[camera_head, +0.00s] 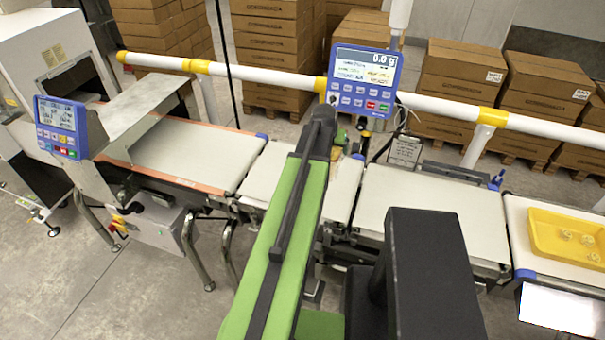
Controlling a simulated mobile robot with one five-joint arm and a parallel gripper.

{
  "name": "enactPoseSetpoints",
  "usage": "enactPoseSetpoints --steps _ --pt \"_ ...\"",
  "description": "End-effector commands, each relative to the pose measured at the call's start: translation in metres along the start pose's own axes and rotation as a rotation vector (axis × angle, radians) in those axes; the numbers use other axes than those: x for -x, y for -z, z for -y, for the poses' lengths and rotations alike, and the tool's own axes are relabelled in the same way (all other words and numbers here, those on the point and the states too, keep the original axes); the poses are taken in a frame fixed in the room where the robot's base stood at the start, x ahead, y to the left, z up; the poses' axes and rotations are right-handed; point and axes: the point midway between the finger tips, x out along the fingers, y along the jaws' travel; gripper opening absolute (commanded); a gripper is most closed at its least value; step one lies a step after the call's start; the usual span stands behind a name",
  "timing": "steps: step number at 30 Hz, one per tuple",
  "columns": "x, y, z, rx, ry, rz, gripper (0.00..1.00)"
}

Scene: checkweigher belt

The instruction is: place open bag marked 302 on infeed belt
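My green and black arm reaches from the bottom of the head view over the middle of the belt line. My gripper (343,138) is mostly hidden behind the arm's dark end; only small green and dark parts show there, so its fingers cannot be made out. No bag marked 302 can be read. Pale belt sections run across the view: an orange-edged one (190,150) at left, a middle one (270,170) partly behind my arm, and one at right (425,200). Which is the infeed belt is not labelled. The middle and right sections look bare where visible.
A blue display (362,82) reads 0.0 g above the belts. Another blue panel (58,127) is at left. A white-yellow rail (450,105) and cartons (450,80) lie behind.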

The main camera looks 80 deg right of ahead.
Motion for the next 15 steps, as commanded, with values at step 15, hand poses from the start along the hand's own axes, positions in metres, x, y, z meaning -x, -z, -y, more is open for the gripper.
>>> enactPoseSetpoints --steps 15 --pt "-0.042 -0.061 0.097 0.002 0.000 0.000 0.40"
